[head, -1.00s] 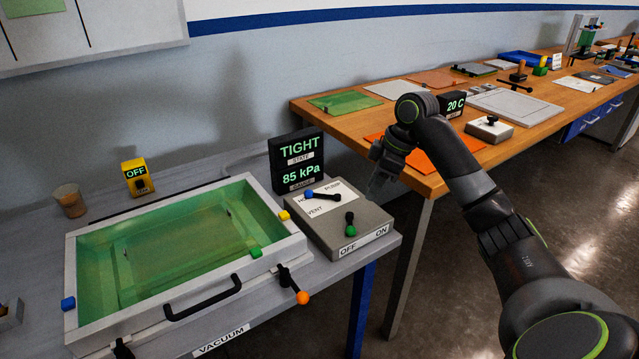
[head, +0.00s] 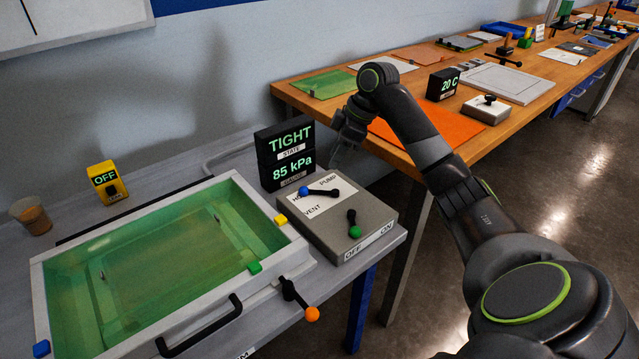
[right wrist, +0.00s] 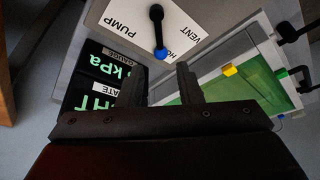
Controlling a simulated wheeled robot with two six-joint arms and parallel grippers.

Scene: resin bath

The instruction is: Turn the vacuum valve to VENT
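The vacuum valve is a black lever with a blue knob (head: 304,191) on top of a grey control box (head: 372,222). Its white plate carries the labels PUMP, VENT and a partly covered one starting "HO". In the right wrist view the blue knob (right wrist: 161,53) lies at the "HO" label, away from VENT. My right gripper (head: 340,150) hangs above and behind the box, beside the gauge. In the right wrist view its two fingers (right wrist: 160,82) are apart and empty, with the knob just beyond the gap. My left gripper is out of view.
A gauge display (head: 286,155) reading TIGHT and 85 kPa stands behind the box. A green-knobbed lever (head: 354,225) sits on the same box by OFF/ON. The green resin bath (head: 165,270) with an orange-knobbed lever (head: 300,299) is to the left. A wooden bench (head: 405,160) lies right.

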